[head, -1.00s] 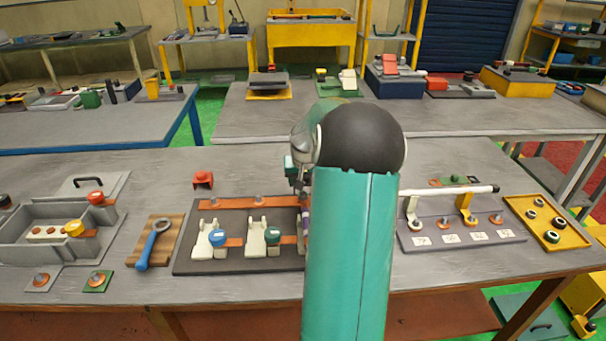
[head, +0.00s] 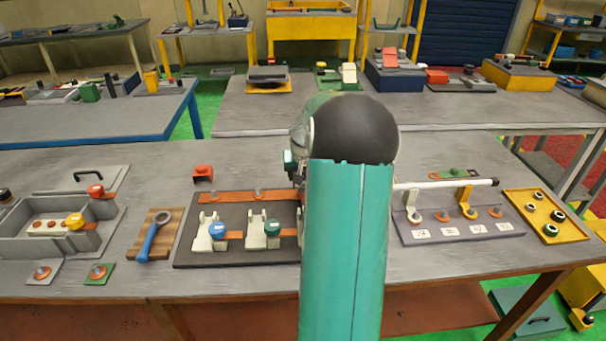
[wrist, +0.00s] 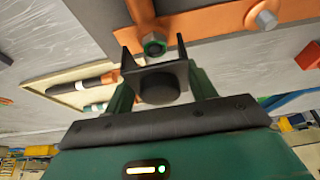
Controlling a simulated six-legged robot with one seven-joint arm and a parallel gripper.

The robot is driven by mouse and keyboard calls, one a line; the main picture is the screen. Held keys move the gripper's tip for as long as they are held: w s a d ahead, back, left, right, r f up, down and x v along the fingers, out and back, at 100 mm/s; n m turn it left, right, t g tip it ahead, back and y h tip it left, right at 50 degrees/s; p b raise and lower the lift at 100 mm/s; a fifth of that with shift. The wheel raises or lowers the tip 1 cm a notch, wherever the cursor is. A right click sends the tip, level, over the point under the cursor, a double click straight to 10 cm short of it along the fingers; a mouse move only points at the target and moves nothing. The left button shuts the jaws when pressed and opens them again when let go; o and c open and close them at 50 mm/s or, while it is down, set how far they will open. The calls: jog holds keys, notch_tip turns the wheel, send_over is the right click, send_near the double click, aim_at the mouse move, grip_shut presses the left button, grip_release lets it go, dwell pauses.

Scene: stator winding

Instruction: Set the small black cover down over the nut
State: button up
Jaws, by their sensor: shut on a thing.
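In the wrist view my gripper (wrist: 160,95) is shut on the small black cover (wrist: 158,86), which sits between its green fingers. The cover has a round knob facing me and thin upright walls at its far side. Just beyond the cover is the nut (wrist: 154,45), a grey bolt end with a green rim at the end of an orange bar. A gap shows between nut and cover, and the cover is not over the nut.
An orange bar with another bolt (wrist: 264,18) lies at the upper right of the wrist view. A grey block with a white rod (head: 455,230) and a yellow tray (head: 515,195) are right.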

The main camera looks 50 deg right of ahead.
aim_at(303, 186)
jog(key=shift+f, duration=2)
dwell(1.2)
jog(key=o, duration=1)
jog(key=shift+o, duration=0.2)
jog(key=shift+r, duration=3.55)
